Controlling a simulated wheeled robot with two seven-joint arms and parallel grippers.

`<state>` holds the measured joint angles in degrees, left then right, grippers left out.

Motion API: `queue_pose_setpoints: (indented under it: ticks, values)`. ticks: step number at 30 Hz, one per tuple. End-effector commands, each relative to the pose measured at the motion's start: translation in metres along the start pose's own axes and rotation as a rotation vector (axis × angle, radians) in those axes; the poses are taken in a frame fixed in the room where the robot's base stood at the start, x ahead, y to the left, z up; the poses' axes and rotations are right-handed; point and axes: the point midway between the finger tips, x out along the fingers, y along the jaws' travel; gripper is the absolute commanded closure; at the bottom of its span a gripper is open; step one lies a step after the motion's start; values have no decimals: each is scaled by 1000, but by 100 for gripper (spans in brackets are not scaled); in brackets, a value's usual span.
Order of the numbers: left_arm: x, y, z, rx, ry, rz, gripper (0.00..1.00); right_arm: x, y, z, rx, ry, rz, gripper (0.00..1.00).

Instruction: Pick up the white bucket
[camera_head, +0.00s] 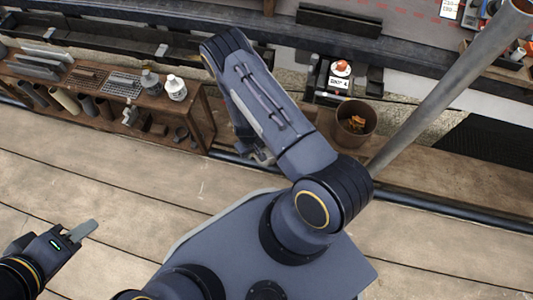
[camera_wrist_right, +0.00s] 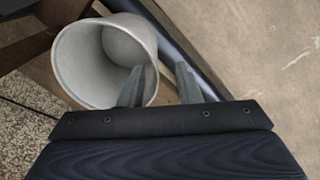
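The white bucket (camera_wrist_right: 82,62) is at the upper left of the right wrist view, its open mouth facing the camera and its empty inside showing. My right gripper (camera_wrist_right: 161,67) is open at the bucket's right rim. Its left finger overlaps the mouth and its right finger is outside the wall; I cannot tell whether either touches. In the head view my right arm hides the right gripper and most or all of the bucket. My left gripper (camera_head: 82,231) is at the lower left of the head view, over bare boards, away from the bucket; its finger gap is unclear.
A wooden shelf (camera_head: 203,118) with bottles, tubes and tools stands at the upper left. A brown bucket (camera_head: 356,117) with orange pieces and a slanted grey pole (camera_head: 440,90) are right of my arm. A dark rail (camera_head: 440,205) edges the boards. The boards (camera_head: 130,190) at left are clear.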

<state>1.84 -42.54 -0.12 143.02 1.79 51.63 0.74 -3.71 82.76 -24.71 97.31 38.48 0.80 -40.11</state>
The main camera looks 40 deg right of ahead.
Motion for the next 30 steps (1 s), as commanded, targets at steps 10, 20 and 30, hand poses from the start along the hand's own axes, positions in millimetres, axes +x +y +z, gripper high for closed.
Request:
queue_pose_setpoints:
  ticks: [10,20,30]
  values:
    - [29,-13,15,0,0,0,64,52,5,1,2,-2,-2,69]
    - [31,-14,16,0,0,0,64,59,5,0,1,0,-2,69]
    - [31,-14,16,0,0,0,64,58,5,0,1,-1,-2,100]
